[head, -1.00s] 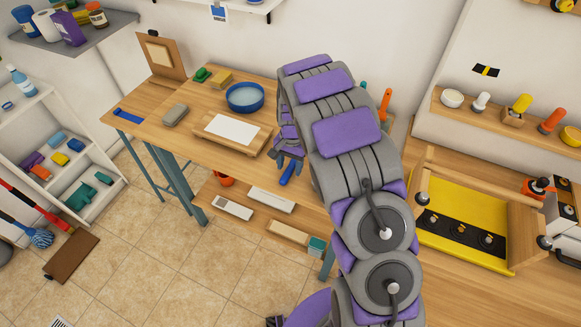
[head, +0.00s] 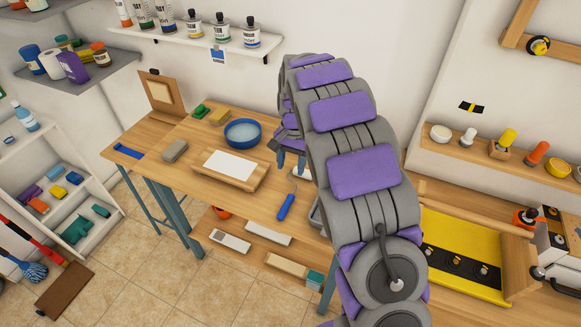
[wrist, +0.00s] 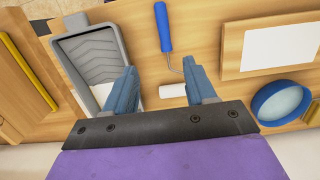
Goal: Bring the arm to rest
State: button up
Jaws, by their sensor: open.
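My gripper (head: 291,160) is raised over the right part of the wooden workbench (head: 180,130). In the wrist view its two blue-grey fingers (wrist: 162,85) are apart, with nothing held between them. Below them lies a small paint roller with a blue handle (wrist: 163,28) and a white roller head (wrist: 172,90). The roller's blue handle also shows on the bench in the head view (head: 286,207). My arm's thick grey and purple links fill the middle right of the head view and hide part of the bench.
A grey paint tray (wrist: 88,48) lies beside the roller. A blue bowl (head: 242,132) and a board with a white sheet (head: 229,165) are on the bench. A yellow panel with a wooden frame (head: 462,245) stands at right. Wall shelves (head: 180,33) hold several bottles.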

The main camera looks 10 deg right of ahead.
jog(key=shift+d, duration=0.2)
jog(key=s+d+r+n, duration=0.1)
jog(key=s+r, duration=0.4)
jog(key=s, duration=0.4)
jog(key=s+r+n, duration=0.2)
jog(key=s+r, duration=0.3)
jog(key=s, duration=0.5)
jog(key=s+n, duration=0.4)
jog(key=s, duration=1.8)
jog(key=shift+a+f+g+h, duration=0.15)
jog(key=shift+a+g+h, duration=0.15)
jog(key=shift+a+h, duration=0.15)
